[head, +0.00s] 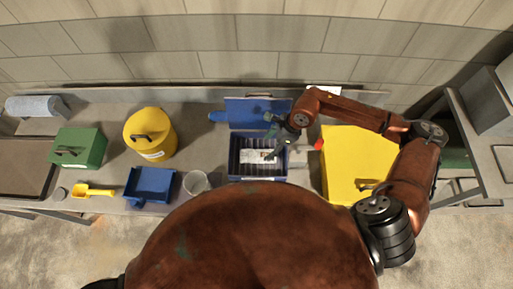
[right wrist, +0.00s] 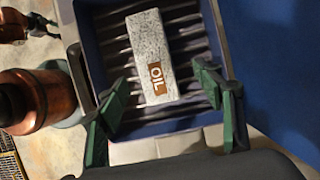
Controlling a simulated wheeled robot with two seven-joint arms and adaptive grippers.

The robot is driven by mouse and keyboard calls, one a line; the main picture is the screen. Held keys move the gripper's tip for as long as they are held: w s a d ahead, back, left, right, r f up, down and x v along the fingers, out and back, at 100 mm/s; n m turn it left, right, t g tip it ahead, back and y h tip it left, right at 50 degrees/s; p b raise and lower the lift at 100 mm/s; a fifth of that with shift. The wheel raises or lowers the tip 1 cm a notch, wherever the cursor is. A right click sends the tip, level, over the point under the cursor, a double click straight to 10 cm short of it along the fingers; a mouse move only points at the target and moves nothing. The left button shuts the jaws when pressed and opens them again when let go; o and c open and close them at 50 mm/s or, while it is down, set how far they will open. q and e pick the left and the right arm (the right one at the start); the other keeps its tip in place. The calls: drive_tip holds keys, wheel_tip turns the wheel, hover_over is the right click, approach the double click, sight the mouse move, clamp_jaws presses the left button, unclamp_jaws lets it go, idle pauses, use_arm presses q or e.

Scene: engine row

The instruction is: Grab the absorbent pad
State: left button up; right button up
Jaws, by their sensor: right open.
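The absorbent pad (right wrist: 150,45) is a speckled grey-white block with a brown "OIL" label. It lies on the ribbed floor of an open blue box (right wrist: 88,45). In the head view the pad (head: 250,157) shows as a pale patch inside the box (head: 235,168), partly hidden by the gripper. My right gripper (head: 271,151) reaches over the box from the right. In the right wrist view its green fingers (right wrist: 160,78) are open, one on each side of the pad's near end, with visible gaps. My left gripper is not in view.
The box's blue lid (head: 250,112) stands open behind it. A yellow case (head: 345,160) is to the right. To the left are a clear cup (head: 196,182), a blue dustpan-like tray (head: 150,184), a yellow bucket (head: 150,135), a yellow scoop (head: 90,190) and a green box (head: 78,147).

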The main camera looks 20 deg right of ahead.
sight(259, 154)
drive_tip(key=shift+s+a+f, duration=0.1)
drive_tip(key=shift+a+f, duration=0.5)
drive_tip(key=shift+f, duration=0.05)
drive_tip(key=p+x, duration=0.1)
drive_tip(key=x, duration=0.1)
drive_tip(key=p+x, duration=0.1)
drive_tip(key=x, duration=0.1)
drive_tip(key=shift+a+f, duration=0.1)
drive_tip(key=shift+a, duration=0.35)
drive_tip(key=shift+a+f, duration=0.1)
drive_tip(key=shift+f, duration=0.15)
drive_tip(key=shift+c, duration=0.3)
drive_tip(key=c, duration=1.1)
